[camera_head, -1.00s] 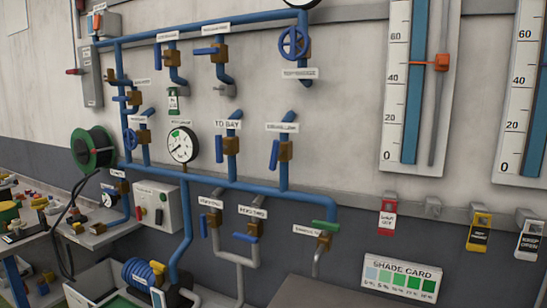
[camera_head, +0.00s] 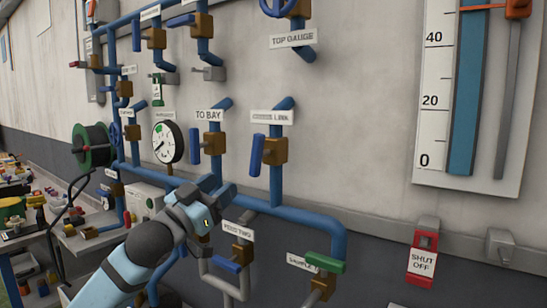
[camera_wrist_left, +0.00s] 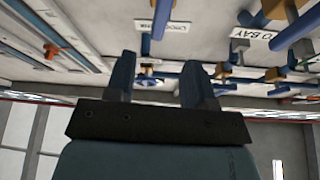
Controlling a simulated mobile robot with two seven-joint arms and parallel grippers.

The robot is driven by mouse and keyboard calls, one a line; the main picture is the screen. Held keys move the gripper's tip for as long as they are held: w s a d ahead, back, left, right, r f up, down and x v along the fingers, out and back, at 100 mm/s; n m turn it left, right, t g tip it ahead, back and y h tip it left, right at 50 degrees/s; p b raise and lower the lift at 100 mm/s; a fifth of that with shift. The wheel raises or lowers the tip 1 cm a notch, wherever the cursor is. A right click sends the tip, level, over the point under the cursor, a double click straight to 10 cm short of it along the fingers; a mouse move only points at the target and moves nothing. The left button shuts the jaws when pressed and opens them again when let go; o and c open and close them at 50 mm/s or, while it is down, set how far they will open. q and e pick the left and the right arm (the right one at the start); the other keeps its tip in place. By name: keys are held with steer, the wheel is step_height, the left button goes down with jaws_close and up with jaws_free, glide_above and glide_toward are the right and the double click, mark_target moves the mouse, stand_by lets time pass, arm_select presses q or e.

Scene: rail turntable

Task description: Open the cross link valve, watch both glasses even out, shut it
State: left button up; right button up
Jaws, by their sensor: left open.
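The cross link valve (camera_head: 274,150) is a brass body on a blue vertical pipe, under its CROSS LINK label (camera_head: 272,117). Its blue lever (camera_head: 257,155) hangs down beside the pipe, roughly parallel to it. The label also shows in the left wrist view (camera_wrist_left: 175,37). One tall glass (camera_head: 466,95) with a scale stands at the right; blue fills its whole visible part, and its top is cut off. The other glass is out of view. My left gripper (camera_head: 222,188) is open and empty, below and left of the lever, apart from it. My right gripper is not in view.
The TO BAY valve (camera_head: 215,143) stands left of the cross link valve. A horizontal blue pipe (camera_head: 300,214) and a green-handled valve (camera_head: 322,275) lie below. A round gauge (camera_head: 167,142) is farther left. A red SHUT OFF tag (camera_head: 422,262) hangs at the lower right. Bare wall lies right of the valve.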

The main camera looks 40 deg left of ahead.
mark_target(253, 154)
arm_select(q)
steer(key=p+x, duration=0.1)
steer(key=x, duration=0.3)
steer(key=p+x, duration=0.1)
steer(key=x, duration=0.2)
steer(key=p+x, duration=0.1)
steer(key=x, duration=0.3)
steer(key=shift+w+r, duration=0.15)
steer(key=shift+r, duration=0.3)
steer(key=shift+p+x, duration=0.3)
steer(key=shift+x, duration=0.45)
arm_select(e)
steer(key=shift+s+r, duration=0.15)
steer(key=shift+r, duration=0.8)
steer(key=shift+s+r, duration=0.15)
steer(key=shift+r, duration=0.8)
arm_select(q)
steer(key=shift+f, duration=0.15)
steer(key=shift+c, duration=0.2)
jaws_close()
